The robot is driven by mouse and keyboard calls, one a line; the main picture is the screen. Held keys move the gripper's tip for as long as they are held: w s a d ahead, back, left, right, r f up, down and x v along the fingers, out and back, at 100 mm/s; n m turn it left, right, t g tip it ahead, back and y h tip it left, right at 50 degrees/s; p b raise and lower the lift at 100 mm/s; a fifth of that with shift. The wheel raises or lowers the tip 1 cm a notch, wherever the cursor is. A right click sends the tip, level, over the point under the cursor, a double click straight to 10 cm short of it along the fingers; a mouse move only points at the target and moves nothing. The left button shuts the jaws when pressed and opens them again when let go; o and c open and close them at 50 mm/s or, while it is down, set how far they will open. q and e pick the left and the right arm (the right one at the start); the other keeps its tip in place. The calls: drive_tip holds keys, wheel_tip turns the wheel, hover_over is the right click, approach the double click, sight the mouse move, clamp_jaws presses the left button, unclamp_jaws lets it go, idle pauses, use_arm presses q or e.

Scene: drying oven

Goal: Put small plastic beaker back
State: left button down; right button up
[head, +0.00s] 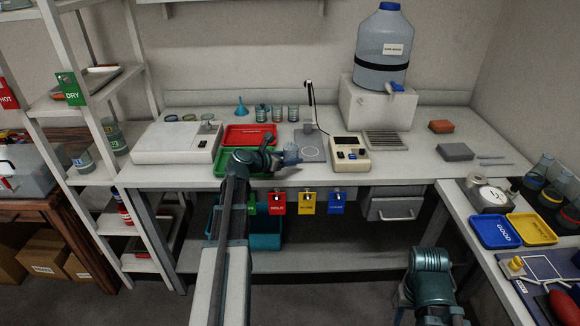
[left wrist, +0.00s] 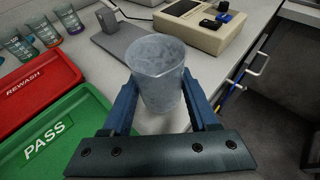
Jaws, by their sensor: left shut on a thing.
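My left gripper (head: 290,158) is over the front of the bench, right of the green tray (head: 226,163). It is shut on a small plastic beaker (left wrist: 157,72), cloudy and translucent. The left wrist view shows the beaker upright between the two blue fingers (left wrist: 160,108), its open rim facing up. I cannot tell whether its base touches the bench. In the head view the beaker is small and partly hidden by the gripper. My right arm's wrist (head: 430,262) is low in front of the bench, with its fingers not clear.
The red REWASH tray (left wrist: 36,85) lies behind the green PASS tray (left wrist: 60,140). Several beakers (head: 277,112) stand at the back. A cream meter (head: 348,152) is just right of the gripper, with a grey stand (left wrist: 125,38) behind. Coloured tags (head: 307,203) hang from the front edge.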

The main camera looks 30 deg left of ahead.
sight(290, 173)
use_arm(q)
drive_tip(key=shift+f+b, duration=1.75)
drive_tip(key=shift+f, duration=0.2)
drive_tip(key=shift+c, duration=0.8)
unclamp_jaws()
drive_tip(key=shift+r, duration=0.2)
drive_tip(key=shift+s+r, duration=0.2)
drive_tip(key=shift+s, duration=0.05)
drive_tip(key=p+v, duration=0.4)
drive_tip(key=v, duration=0.7)
drive_tip(key=shift+s+p, duration=0.25)
drive_tip(key=shift+p, duration=0.05)
drive_tip(key=shift+a, duration=0.1)
